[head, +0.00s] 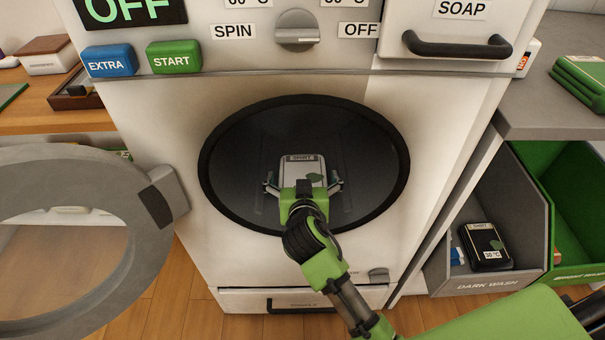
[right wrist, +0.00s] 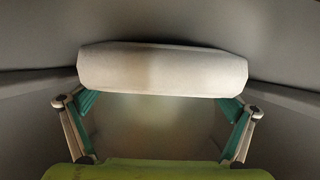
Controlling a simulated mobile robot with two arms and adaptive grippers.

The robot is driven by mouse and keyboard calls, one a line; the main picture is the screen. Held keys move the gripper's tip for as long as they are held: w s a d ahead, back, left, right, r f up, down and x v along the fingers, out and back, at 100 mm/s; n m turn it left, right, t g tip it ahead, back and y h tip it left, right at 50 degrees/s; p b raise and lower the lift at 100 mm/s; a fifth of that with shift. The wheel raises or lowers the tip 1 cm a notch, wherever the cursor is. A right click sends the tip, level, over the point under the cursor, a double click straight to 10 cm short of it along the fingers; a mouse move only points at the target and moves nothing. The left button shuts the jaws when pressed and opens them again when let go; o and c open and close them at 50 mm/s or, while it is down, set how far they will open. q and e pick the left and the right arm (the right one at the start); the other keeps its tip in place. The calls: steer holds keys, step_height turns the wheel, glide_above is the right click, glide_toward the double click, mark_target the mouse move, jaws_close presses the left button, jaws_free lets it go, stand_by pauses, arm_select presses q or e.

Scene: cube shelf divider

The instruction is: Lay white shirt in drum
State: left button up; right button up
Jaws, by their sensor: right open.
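The white shirt (head: 302,172) is a flat, pale folded block with a "SHIRT" label, inside the dark drum (head: 245,165) of the washing machine. In the right wrist view the shirt (right wrist: 163,70) is a pale bar just beyond the fingertips. My right gripper (head: 303,186) reaches in through the round opening. Its fingers (right wrist: 157,108) are spread wide, one toward each side of the shirt. I cannot tell whether they touch it. The round door (head: 150,255) stands open at the left. My left gripper is not in view.
A dark-wash bin (head: 535,225) at the right holds a black shirt (head: 485,246), with a green bin (head: 575,195) beside it. Above the opening are the EXTRA (head: 109,61) and START (head: 175,57) buttons, a knob (head: 296,30) and the soap drawer handle (head: 457,46). The drum rim surrounds my wrist.

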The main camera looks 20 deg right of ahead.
steer(key=p+v, duration=0.1)
steer(key=v, duration=1)
steer(key=shift+d, duration=0.1)
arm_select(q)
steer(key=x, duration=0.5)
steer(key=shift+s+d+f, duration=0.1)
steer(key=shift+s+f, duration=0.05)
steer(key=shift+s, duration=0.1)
